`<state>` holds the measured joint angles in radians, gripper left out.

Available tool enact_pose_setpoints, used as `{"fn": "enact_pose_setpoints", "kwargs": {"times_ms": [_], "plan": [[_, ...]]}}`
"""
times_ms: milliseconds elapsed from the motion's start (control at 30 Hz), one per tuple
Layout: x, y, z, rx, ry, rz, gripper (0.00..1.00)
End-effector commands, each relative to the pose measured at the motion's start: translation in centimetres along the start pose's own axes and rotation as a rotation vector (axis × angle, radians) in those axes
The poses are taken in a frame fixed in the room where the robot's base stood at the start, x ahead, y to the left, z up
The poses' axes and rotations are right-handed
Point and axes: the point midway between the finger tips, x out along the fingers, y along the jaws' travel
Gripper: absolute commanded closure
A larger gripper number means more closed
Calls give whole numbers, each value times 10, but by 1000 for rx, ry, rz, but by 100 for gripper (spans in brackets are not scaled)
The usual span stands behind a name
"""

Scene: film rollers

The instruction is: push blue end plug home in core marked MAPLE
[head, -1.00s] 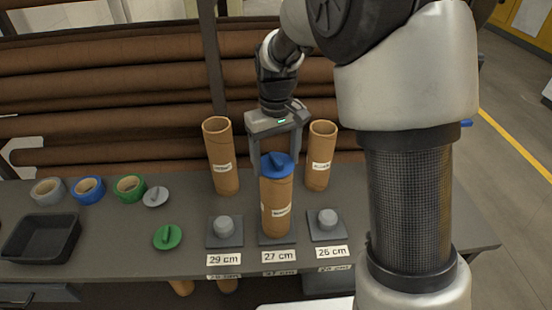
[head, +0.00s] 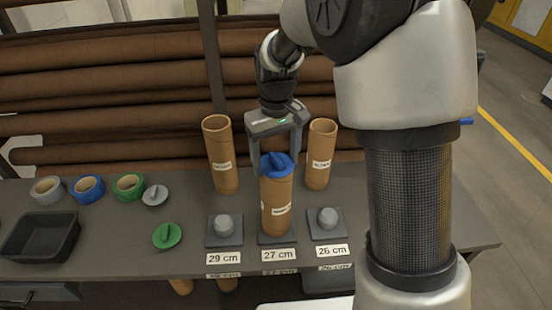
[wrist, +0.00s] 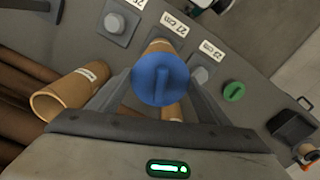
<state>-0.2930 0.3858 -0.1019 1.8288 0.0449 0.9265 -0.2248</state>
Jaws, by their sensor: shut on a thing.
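The blue end plug (head: 276,164) sits at the top mouth of the middle brown core (head: 277,205), which stands upright on the 27 cm base. My gripper (head: 276,160) points down with its two fingers on either side of the plug, shut on it. In the wrist view, the plug's round face and raised grip bar (wrist: 162,80) lie between the fingers and cover most of the core's mouth. The core's white label is too small to read surely. I cannot tell how deep the plug sits.
Two open cores stand behind, left (head: 221,158) and right (head: 320,155). Empty pegged bases marked 29 cm (head: 224,229) and 26 cm (head: 327,222) flank the middle one. A green plug (head: 167,236), a grey plug (head: 155,195), tape rolls and a black tray (head: 40,236) lie left.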

Motion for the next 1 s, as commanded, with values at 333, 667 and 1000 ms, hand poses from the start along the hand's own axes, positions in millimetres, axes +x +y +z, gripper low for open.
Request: {"fn": "enact_pose_setpoints", "kwargs": {"times_ms": [333, 667, 1000], "plan": [[2, 0, 1, 0, -4, -1, 11], [1, 0, 1, 0, -2, 0, 0], [1, 0, 0, 0, -2, 0, 0]]}}
